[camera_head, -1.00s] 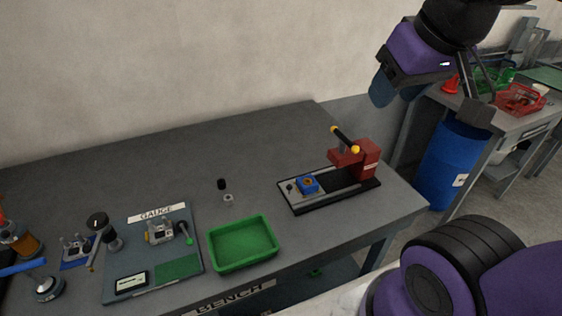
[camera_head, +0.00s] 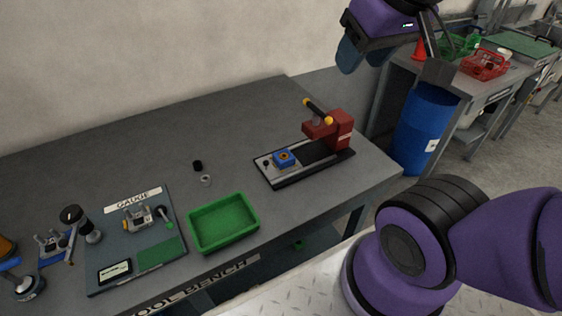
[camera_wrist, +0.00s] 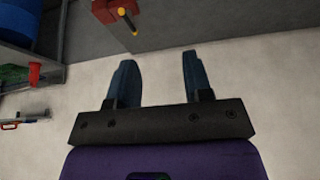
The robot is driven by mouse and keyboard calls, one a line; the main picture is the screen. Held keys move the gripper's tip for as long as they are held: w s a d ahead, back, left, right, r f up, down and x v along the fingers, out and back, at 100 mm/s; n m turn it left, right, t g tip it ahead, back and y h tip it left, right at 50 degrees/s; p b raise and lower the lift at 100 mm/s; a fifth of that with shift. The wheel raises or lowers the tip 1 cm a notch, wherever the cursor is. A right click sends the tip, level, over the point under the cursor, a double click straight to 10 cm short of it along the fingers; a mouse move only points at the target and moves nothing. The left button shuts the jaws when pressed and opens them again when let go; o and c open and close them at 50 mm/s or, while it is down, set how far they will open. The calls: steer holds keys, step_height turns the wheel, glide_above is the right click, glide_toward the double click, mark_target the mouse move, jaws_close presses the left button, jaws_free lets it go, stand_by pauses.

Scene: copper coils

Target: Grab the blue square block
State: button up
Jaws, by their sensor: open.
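The blue square block (camera_head: 284,158) sits on the light plate of a black-based fixture (camera_head: 313,168) on the bench. It has an orange-brown ring on its top. My gripper (camera_head: 349,62) is raised in the air, above and to the right of the block, well apart from it. The wrist view shows its two fingers (camera_wrist: 157,75) spread with nothing between them. The block does not show in the wrist view.
A red press (camera_head: 333,129) with a yellow-ended black handle stands at the fixture's right end. A green tray (camera_head: 223,222), a small black cylinder (camera_head: 197,166) and a metal ring (camera_head: 206,180) lie left of it. A gauge board (camera_head: 110,236) is farther left.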

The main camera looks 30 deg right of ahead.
steer(key=o, duration=0.3)
steer(key=shift+o, duration=1)
steer(key=shift+w, duration=0.2)
steer(key=g, duration=0.5)
glide_above(284, 155)
step_height(284, 155, down, 31)
steer(key=shift+s+a+f, duration=0.1)
steer(key=shift+f, duration=5.45)
